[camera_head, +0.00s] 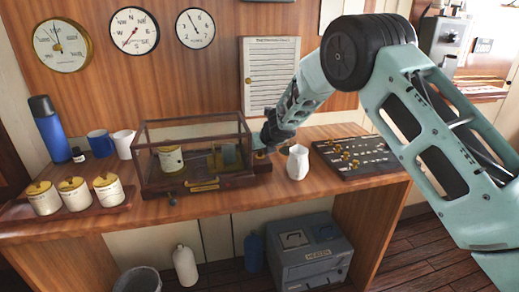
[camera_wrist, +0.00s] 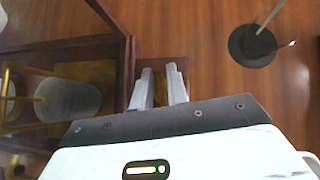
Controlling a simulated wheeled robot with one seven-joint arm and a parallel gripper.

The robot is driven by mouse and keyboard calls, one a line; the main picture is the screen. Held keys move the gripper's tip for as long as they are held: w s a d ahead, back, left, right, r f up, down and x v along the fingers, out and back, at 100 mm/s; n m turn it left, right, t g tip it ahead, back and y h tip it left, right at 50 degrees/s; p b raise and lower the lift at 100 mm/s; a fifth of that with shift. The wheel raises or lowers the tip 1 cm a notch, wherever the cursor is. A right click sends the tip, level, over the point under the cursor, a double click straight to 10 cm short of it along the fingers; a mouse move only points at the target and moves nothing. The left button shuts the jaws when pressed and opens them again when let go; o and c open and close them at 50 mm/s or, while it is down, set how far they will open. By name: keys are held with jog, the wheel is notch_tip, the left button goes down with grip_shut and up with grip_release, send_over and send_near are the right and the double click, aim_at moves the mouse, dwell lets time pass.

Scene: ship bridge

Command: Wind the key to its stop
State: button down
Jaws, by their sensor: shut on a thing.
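The glass-sided instrument case (camera_head: 190,187) with a dark wooden frame stands on the desk. A white drum (camera_head: 171,158) and brass parts are inside it. My gripper (camera_head: 263,146) is at the case's right end. In the wrist view the two grey fingers (camera_wrist: 160,88) are close together over the wooden ledge beside the case frame (camera_wrist: 128,70). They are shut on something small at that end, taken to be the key. The key itself is hidden by the fingers, so its angle cannot be told.
A white jug (camera_head: 297,162) stands close to the right of my gripper. A dark board with small brass pieces (camera_head: 358,157) lies further right. Lidded pots (camera_head: 75,195) stand in a tray at left, near a blue flask (camera_head: 50,130). A dark round object (camera_wrist: 252,46) is at upper right in the wrist view.

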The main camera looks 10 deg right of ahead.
jog(key=c, duration=1.4)
grip_release()
jog(key=v, duration=1.7)
jog(key=shift+s+r, duration=0.1)
jog(key=shift+s, duration=0.05)
